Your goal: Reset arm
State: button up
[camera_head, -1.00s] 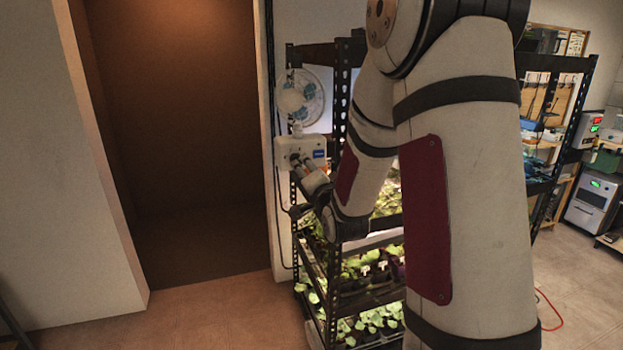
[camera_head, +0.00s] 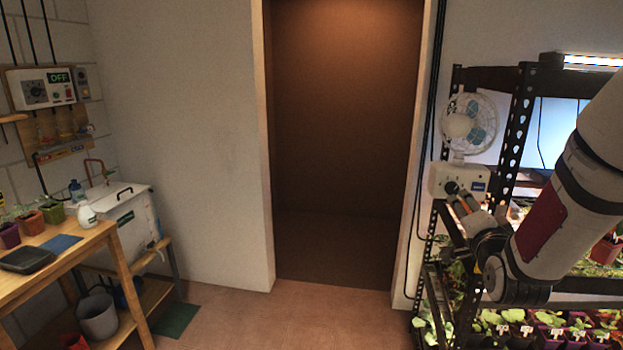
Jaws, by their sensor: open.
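My arm comes in from the right edge of the head view and bends in front of the seedling rack. My gripper (camera_head: 459,200) is at the end of it, with its fingers pointing up and left. The fingers are apart and I see nothing held between them. They overlap the lower part of a white control box (camera_head: 458,180) on the rack's left post in the picture. I cannot tell whether they touch it. The black seedling rack (camera_head: 518,120) stands behind the arm, with potted seedlings (camera_head: 545,325) on its lower shelf.
A small fan (camera_head: 470,121) sits above the control box. A dark doorway (camera_head: 345,140) is in the middle, with clear floor (camera_head: 300,325) before it. At left are a wooden potting bench (camera_head: 75,245), a white tank (camera_head: 128,225) and a wall panel reading OFF (camera_head: 40,88).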

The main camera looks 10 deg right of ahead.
jog(key=s+a+r+n+g+y, duration=0.1)
jog(key=s+a+n+g, duration=0.4)
jog(key=s+a, duration=0.5)
jog(key=s+a+r+n+g+y, duration=0.2)
jog(key=s+a+n, duration=0.7)
jog(key=s, duration=1)
jog(key=a+g+y, duration=0.1)
jog(key=g+y, duration=0.1)
jog(key=g, duration=0.2)
jog(key=shift+s+n, duration=0.15)
jog(key=shift+n, duration=0.25)
